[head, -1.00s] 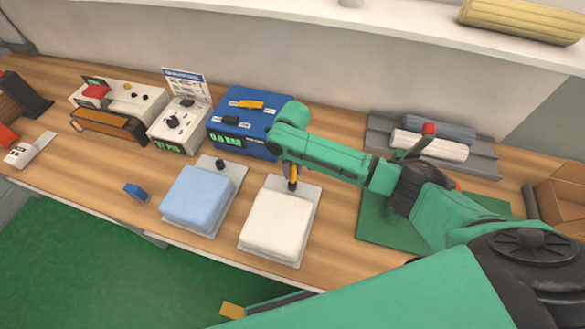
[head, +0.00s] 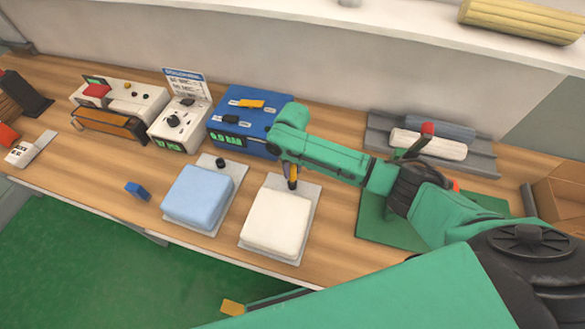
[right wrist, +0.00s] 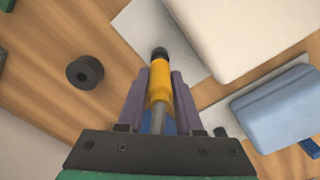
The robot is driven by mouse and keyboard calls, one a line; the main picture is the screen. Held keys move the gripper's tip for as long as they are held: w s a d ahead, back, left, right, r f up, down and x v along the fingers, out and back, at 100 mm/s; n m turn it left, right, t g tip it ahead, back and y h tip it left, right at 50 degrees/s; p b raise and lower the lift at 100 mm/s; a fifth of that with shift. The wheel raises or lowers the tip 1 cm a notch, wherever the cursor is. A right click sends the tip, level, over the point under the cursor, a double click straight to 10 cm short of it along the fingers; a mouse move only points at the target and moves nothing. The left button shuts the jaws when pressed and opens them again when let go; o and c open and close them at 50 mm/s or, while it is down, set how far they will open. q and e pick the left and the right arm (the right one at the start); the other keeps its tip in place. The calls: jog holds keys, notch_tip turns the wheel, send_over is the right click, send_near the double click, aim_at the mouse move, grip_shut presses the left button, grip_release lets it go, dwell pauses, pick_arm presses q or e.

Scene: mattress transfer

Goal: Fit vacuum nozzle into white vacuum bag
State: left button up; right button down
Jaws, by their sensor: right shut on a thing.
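The white vacuum bag (head: 275,222) is a plump white block on a pale grey sheet. It lies at the front middle of the bench and fills the top right of the right wrist view (right wrist: 225,35). My right gripper (head: 290,168) is at the bag's far edge. It is shut on the yellow vacuum nozzle (right wrist: 160,82), which has a black end. In the right wrist view, the black end is over the sheet's bare corner, beside the white block. I cannot tell whether it touches a port there. My left gripper is not in view.
A blue bag (head: 197,195) with a black port (head: 220,163) lies to the left. A blue pump unit (head: 240,132) stands behind. A black ring (right wrist: 85,72) lies on the wood. A small blue block (head: 138,191) is near the front edge.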

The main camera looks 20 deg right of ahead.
jog(key=shift+f+b, duration=0.6)
jog(key=shift+f, duration=0.8)
dwell(0.4)
jog(key=shift+c, duration=2.4)
grip_release()
notch_tip(320, 180, up, 14)
jog(key=shift+f+b, duration=0.1)
jog(key=shift+b, duration=0.9)
jog(key=shift+r, duration=0.4)
